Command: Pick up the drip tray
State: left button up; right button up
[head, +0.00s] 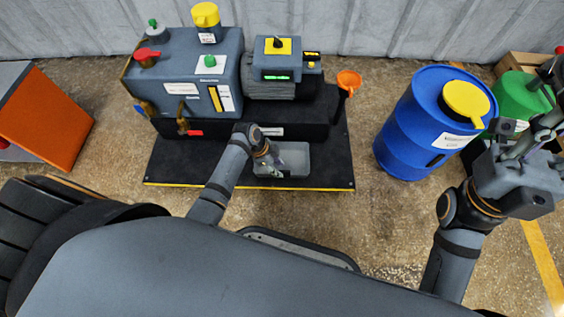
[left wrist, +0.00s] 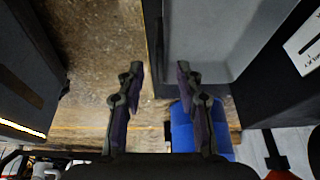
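The drip tray (head: 296,161) is a shallow grey open tray on the black base plate, in front of the pump unit. In the left wrist view, the drip tray (left wrist: 215,48) fills the upper middle, with its edge near the gap between the fingers. My left gripper (head: 270,166) is over the left part of the tray in the head view. In the left wrist view, my left gripper (left wrist: 159,75) has its fingers apart with nothing clamped. My right gripper (head: 548,100) is at the right edge, away from the tray, fingers apart and partly cut off.
The grey pump unit (head: 205,80) stands behind the tray on the black base plate (head: 175,165). A blue drum (head: 415,120) and green container (head: 515,95) stand right. An orange-topped object (head: 45,120) is left.

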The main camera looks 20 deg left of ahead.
aim_at(282, 159)
pick_arm(q)
jog(key=b+x, duration=0.3)
jog(key=x, duration=0.1)
jog(key=shift+f, duration=0.35)
jog(key=shift+r, duration=0.15)
grip_shut()
